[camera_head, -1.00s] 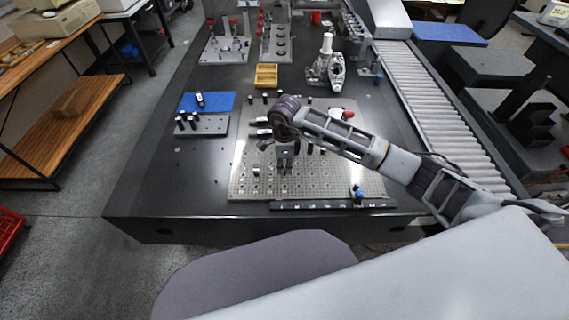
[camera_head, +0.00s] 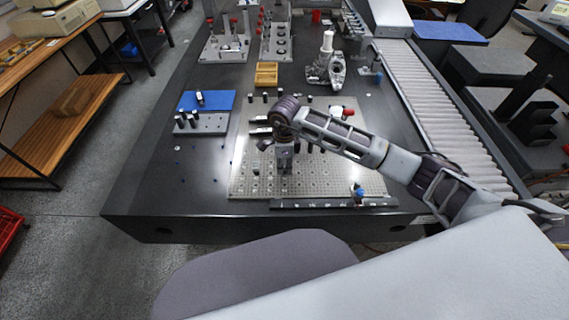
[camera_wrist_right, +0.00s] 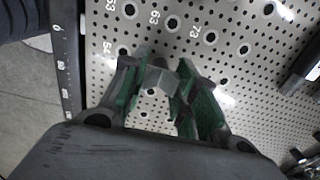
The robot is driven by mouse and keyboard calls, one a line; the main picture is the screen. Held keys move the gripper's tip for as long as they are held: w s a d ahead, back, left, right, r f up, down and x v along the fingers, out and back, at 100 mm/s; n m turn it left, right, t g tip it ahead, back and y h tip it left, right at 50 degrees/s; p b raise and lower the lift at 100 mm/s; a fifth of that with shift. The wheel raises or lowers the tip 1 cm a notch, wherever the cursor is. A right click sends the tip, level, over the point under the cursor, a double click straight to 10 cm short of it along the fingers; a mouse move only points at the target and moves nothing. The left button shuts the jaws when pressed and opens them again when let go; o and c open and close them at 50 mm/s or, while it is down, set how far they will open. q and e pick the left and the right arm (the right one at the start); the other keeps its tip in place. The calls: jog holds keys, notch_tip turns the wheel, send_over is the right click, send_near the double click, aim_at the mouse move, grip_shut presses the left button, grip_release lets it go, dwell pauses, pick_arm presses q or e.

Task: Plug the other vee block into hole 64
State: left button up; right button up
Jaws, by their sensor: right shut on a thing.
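My right gripper (camera_head: 284,168) points down over the front left part of the perforated fixture plate (camera_head: 335,185). In the right wrist view, its green-padded fingers (camera_wrist_right: 165,85) are shut on a small dark grey vee block (camera_wrist_right: 158,77). The block is just over the plate, and I cannot tell whether it touches it. The plate's printed numbers 53, 63, 73 and 54 show around the fingers. No number 64 is readable; that area is behind the gripper. My left gripper is not in view.
Several dark pins and clamps stand on the plate behind the gripper. A blue knob (camera_head: 358,193) is near its front right. A grey block rack (camera_head: 202,124) and a blue mat (camera_head: 222,101) lie to the left. A yellow tray (camera_head: 266,74) is behind.

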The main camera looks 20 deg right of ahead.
jog(key=shift+f, duration=0.4)
jog(key=o, duration=1.2)
jog(key=shift+c, duration=0.2)
jog(key=shift+r, duration=0.15)
jog(key=shift+r+p, duration=0.5)
jog(key=shift+r, duration=0.3)
jog(key=shift+p, duration=0.3)
